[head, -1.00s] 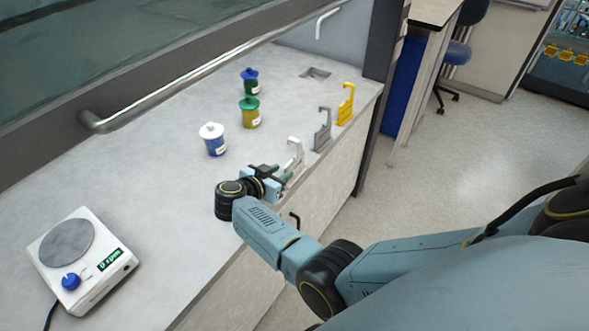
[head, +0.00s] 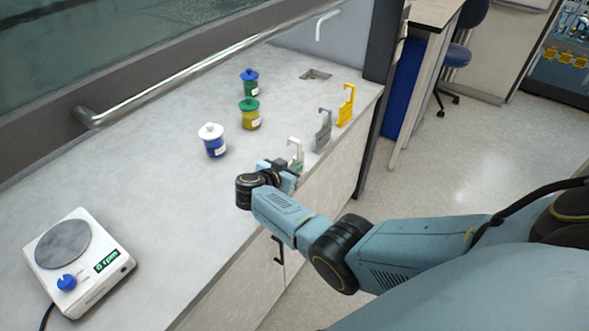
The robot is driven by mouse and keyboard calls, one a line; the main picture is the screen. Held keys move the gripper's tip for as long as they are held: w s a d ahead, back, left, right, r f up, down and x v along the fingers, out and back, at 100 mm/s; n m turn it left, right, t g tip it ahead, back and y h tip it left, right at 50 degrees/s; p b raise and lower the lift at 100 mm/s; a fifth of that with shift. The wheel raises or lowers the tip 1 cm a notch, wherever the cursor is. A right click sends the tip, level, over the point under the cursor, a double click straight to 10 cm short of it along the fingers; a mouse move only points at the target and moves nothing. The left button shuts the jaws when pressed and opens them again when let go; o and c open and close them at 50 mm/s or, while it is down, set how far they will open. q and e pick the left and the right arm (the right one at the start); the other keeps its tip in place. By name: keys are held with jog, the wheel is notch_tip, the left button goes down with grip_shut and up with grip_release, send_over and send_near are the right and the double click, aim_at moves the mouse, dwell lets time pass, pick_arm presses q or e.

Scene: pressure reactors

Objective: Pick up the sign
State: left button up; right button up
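Three upright hook-topped pieces, which look like the signs, stand in a row along the bench's front edge: a white sign (head: 295,149), a grey sign (head: 323,132) and a yellow sign (head: 346,105). My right gripper (head: 290,170) is at the foot of the white sign, the nearest of the three. The lower part of that sign is hidden behind the gripper. The fingertips are mostly hidden by the gripper's own body, so I cannot tell whether they touch or hold the sign. My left gripper is out of view.
Jars with white (head: 212,140), green (head: 249,113) and blue (head: 250,82) lids stand behind the signs. A stirrer plate (head: 78,262) reading 0 rpm is at the lower left. A metal rail (head: 170,88) runs along the raised sash. The bench between stirrer and jars is clear.

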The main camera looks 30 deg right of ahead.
aim_at(293, 141)
grip_shut()
notch_tip(293, 141, up, 9)
jog(key=p, duration=0.3)
jog(key=shift+p, duration=0.3)
jog(key=shift+r, duration=0.5)
